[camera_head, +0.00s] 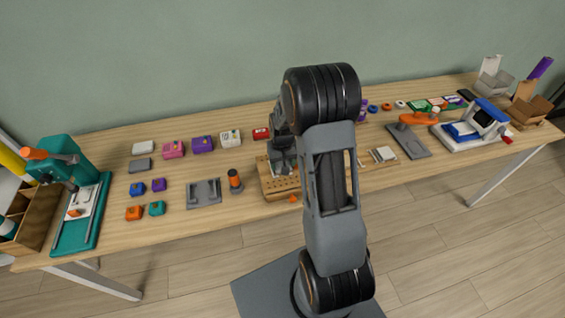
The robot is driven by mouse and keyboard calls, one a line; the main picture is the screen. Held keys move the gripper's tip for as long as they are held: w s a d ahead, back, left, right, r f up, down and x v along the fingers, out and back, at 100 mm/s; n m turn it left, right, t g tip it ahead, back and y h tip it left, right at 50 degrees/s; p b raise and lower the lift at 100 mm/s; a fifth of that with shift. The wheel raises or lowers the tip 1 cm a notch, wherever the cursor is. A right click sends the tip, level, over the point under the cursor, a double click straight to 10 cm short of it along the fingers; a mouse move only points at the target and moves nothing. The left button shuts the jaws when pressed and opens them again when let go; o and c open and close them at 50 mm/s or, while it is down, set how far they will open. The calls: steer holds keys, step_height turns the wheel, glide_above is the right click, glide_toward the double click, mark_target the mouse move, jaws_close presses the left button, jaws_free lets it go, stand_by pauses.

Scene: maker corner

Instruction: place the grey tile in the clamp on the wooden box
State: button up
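A flat grey tile-like block (139,165) lies on the left part of the table, just in front of a white one. A wooden box (279,190) with holes in its top stands at the table's middle front, partly hidden by my arm. A grey plate with an orange-handled clamp (412,143) lies to the right; I cannot make out a tile in it. My gripper (283,160) points down at the wooden box, partly hidden behind my arm. Its fingers are too small and dark to tell whether they are open or hold anything.
A teal press (70,165) stands at the far left. Several coloured blocks, a grey bracket plate (204,193) and an orange-topped peg (235,181) lie left of the wooden box. A blue and white device (475,126) and open cardboard boxes (530,110) stand at the right.

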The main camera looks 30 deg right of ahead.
steer(key=shift+s+f, duration=0.15)
steer(key=shift+f, duration=0.05)
steer(key=o, duration=0.9)
steer(key=shift+a+f, duration=0.1)
steer(key=shift+a, duration=0.05)
steer(key=shift+o, duration=0.4)
steer(key=shift+f, duration=0.1)
steer(key=shift+s, duration=0.15)
steer(key=shift+r+p, duration=0.45)
steer(key=shift+r, duration=0.1)
step_height(320, 180, up, 12)
steer(key=s+a+r+n+t, duration=0.1)
steer(key=s+a+r+t, duration=0.1)
steer(key=s+a+r, duration=0.2)
steer(key=s+a+r+n+t, duration=0.1)
steer(key=s+a+r, duration=0.3)
steer(key=s, duration=0.7)
steer(key=shift+s+a+r+t, duration=0.3)
steer(key=shift+a+r+t, duration=0.15)
steer(key=shift+a, duration=0.2)
